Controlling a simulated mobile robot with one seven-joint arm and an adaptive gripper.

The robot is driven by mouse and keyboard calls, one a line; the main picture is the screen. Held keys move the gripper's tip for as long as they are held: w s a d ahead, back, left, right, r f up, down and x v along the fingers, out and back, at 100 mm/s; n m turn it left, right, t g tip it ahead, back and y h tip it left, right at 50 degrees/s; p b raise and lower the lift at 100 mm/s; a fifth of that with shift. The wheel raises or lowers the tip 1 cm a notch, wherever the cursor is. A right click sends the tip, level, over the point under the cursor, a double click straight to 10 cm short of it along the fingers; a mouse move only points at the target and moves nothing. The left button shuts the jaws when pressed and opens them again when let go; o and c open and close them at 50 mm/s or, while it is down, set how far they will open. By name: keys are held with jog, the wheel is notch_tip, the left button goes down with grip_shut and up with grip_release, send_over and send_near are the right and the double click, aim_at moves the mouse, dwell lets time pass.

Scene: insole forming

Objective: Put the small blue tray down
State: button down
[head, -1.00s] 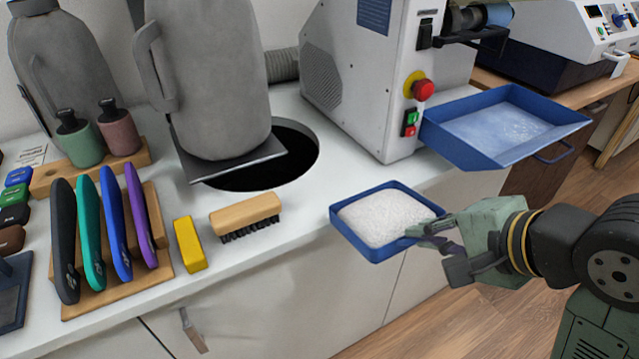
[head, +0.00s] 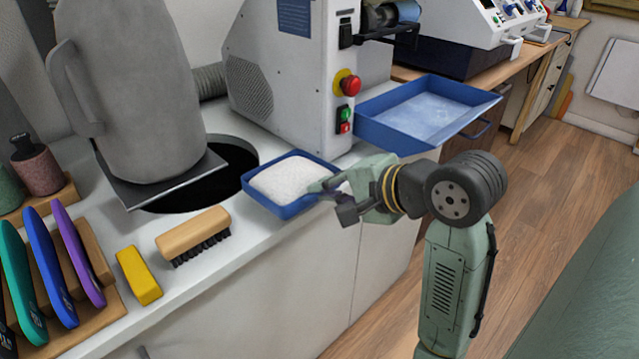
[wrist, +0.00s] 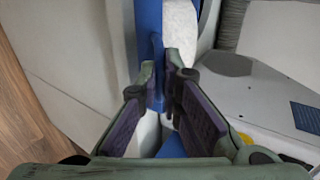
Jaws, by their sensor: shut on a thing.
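The small blue tray (head: 283,208) is full of white, fluffy or grainy stuff (head: 290,178). It looks about level at the counter's front edge, between the round hole and the grey machine. I cannot tell whether its base touches the counter. My gripper (head: 330,190) is shut on the tray's right-hand wall, with the arm reaching in from the right. In the wrist view, the fingers (wrist: 166,85) pinch the blue wall (wrist: 150,35), and the white fill (wrist: 180,35) shows beside it. The tray's underside is hidden.
The white counter (head: 235,265) carries a wooden brush (head: 193,233), a yellow block (head: 138,275) and a rack of coloured insoles. A dark round hole (head: 235,165) lies behind. The grey machine (head: 290,80) and a large blue tray (head: 425,112) stand close on the right.

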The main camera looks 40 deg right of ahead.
aim_at(323, 172)
jog(key=w+d, duration=0.1)
jog(key=w, duration=0.1)
jog(key=w+d, duration=0.1)
jog(key=w, duration=0.1)
jog(key=shift+d+f+p, duration=0.15)
jog(key=shift+d+p, duration=0.05)
jog(key=shift+p, duration=0.15)
jog(key=shift+w+d, duration=0.25)
jog(key=shift+w, duration=0.15)
notch_tip(323, 172, down, 3)
jog(key=shift+p, duration=0.3)
jog(key=shift+f, duration=0.35)
jog(key=c, duration=1.8)
grip_release()
jog(key=shift+o, duration=0.2)
jog(key=shift+s, duration=0.1)
jog(key=a+b+v, duration=0.1)
jog(key=v, duration=1.1)
jog(key=shift+d+b, duration=0.3)
jog(key=shift+d, duration=0.15)
jog(key=shift+r, duration=0.1)
